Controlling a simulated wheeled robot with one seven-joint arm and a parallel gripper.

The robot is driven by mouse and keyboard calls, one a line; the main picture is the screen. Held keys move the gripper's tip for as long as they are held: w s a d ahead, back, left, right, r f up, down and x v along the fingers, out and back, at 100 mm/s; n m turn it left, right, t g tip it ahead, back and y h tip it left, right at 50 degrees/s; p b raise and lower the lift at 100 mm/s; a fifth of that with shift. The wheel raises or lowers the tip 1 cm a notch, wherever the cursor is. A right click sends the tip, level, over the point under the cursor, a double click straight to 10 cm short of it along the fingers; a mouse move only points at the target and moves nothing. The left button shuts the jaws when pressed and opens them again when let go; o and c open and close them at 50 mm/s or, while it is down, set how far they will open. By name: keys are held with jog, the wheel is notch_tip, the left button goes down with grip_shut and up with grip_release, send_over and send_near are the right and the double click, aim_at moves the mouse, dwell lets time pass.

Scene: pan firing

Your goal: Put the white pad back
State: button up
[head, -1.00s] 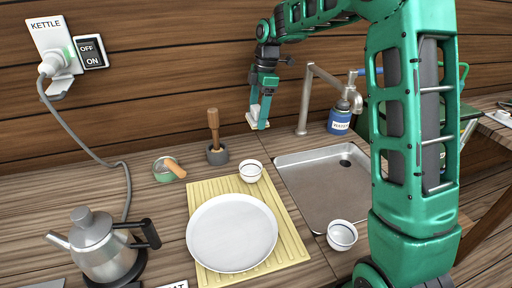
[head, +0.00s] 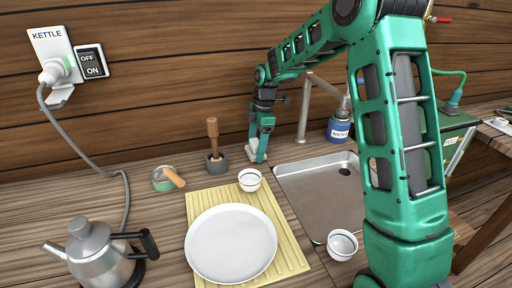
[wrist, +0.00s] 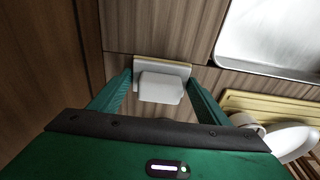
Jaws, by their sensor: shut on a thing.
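The white pad (head: 252,151) is in my gripper (head: 259,155), low by the back wall between the mortar and the sink. In the wrist view the white pad (wrist: 160,88) sits between the two green fingers of my gripper (wrist: 159,86), which is shut on it. A pale, flat slab (wrist: 163,66) shows just beyond the pad there. I cannot tell whether it is part of the pad or a separate rest, nor whether the pad touches the counter.
A mortar with a wooden pestle (head: 213,143) stands left of my gripper. The steel sink (head: 310,190) and tap (head: 303,115) are to the right. A small bowl (head: 250,180) and white plate (head: 232,243) stand in front on the yellow mat (head: 286,238).

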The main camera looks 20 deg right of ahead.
jog(key=shift+f, duration=0.35)
jog(key=o, duration=0.9)
jog(key=shift+o, duration=0.2)
notch_tip(320, 180, up, 11)
jog(key=d, duration=0.2)
jog(key=s+r+m+t, duration=0.2)
jog(key=s+r+m, duration=0.1)
jog(key=s+m, duration=0.75)
jog(key=s+d+f+m, duration=0.1)
jog(key=s+d+m, duration=0.3)
jog(key=s, duration=0.6)
jog(key=s+d+f+m+g+h, duration=0.1)
jog(key=s+d+m, duration=0.4)
jog(key=s, duration=0.6)
jog(key=s+d+f+m+g, duration=0.1)
jog(key=s+d+f+m, duration=0.2)
jog(key=s, duration=0.8)
jog(key=d+m, duration=0.2)
jog(key=d, duration=0.1)
jog(key=shift+d+h, duration=0.2)
jog(key=shift+h, duration=0.1)
